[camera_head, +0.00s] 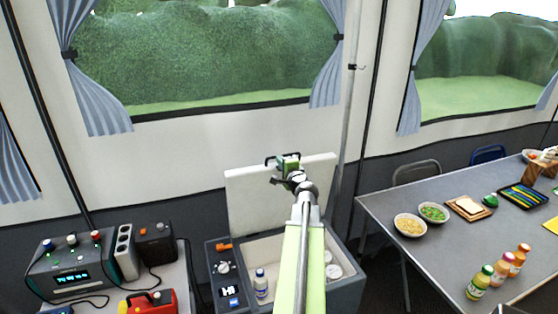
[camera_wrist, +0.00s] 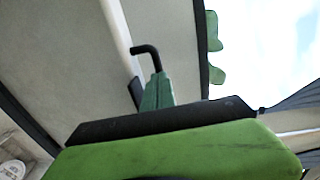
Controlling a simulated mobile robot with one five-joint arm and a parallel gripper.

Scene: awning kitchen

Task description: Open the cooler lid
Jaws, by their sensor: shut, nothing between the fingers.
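The cooler (camera_head: 350,283) stands on the floor at the bottom middle of the head view. Its pale lid (camera_head: 255,198) stands raised, close to upright, at the back, and the inside is exposed. A white bottle with a blue cap (camera_head: 261,284) and round white items (camera_head: 333,271) lie inside. My arm reaches over the opening. My gripper (camera_head: 286,162) is at the lid's top edge, shut and empty; I cannot tell whether it touches the lid. In the wrist view my green gripper (camera_wrist: 157,92) is beside a pale panel (camera_wrist: 60,60) that looks like the lid.
A side table at left holds a device with a display (camera_head: 73,270), a dark box (camera_head: 155,242) and a red-and-yellow item (camera_head: 148,302). A grey table (camera_head: 400,207) with bowls, bottles and a board stands at right. The tent wall is close behind the lid.

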